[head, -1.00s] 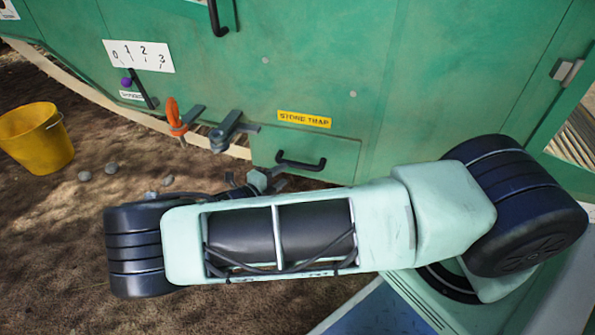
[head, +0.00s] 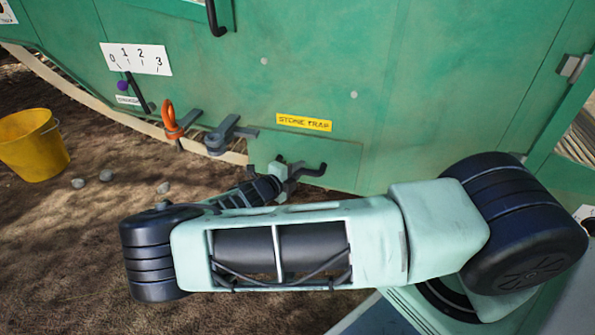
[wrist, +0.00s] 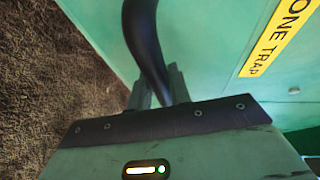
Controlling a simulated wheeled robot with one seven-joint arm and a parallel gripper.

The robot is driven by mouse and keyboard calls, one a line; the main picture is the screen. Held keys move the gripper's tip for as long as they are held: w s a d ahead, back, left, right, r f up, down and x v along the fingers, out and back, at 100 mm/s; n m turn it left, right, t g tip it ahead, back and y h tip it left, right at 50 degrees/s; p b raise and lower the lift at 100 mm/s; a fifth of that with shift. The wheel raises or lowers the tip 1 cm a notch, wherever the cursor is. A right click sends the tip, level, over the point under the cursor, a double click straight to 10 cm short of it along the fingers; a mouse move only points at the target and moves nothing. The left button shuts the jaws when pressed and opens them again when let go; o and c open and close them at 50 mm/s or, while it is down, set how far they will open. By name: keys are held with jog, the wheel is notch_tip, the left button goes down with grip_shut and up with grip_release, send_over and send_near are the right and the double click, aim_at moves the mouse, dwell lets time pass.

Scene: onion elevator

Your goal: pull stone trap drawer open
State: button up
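The stone trap drawer (head: 338,160) is a green panel low on the green machine, under a yellow "STONE TRAP" label (head: 304,122). It looks flush with the machine side. Its black bar handle (head: 316,171) is partly hidden by my gripper (head: 290,172) in the head view. In the wrist view, the curved handle (wrist: 148,45) runs down between the two grey fingers of my gripper (wrist: 160,88). The fingers are close together on either side of the bar and look shut on it. The label also shows in the wrist view (wrist: 275,40).
A grey lever (head: 222,135) and an orange-handled lever (head: 171,122) stick out left of the drawer. A yellow bucket (head: 33,145) and several stones stand on the dirt ground at left. The ground before the drawer is largely behind my arm.

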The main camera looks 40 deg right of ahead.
jog(key=shift+s+a, duration=0.1)
grip_shut()
jog(key=shift+s+a+r+p, duration=0.1)
jog(key=shift+s+a+p, duration=0.1)
jog(key=shift+p, duration=0.2)
jog(key=s+a+p, duration=0.4)
jog(key=s+a, duration=0.5)
jog(key=a, duration=0.3)
jog(key=s+a+p, duration=0.5)
jog(key=s+a, duration=0.4)
jog(key=a, duration=0.3)
jog(key=shift+s, duration=0.4)
jog(key=o, duration=0.8)
grip_release()
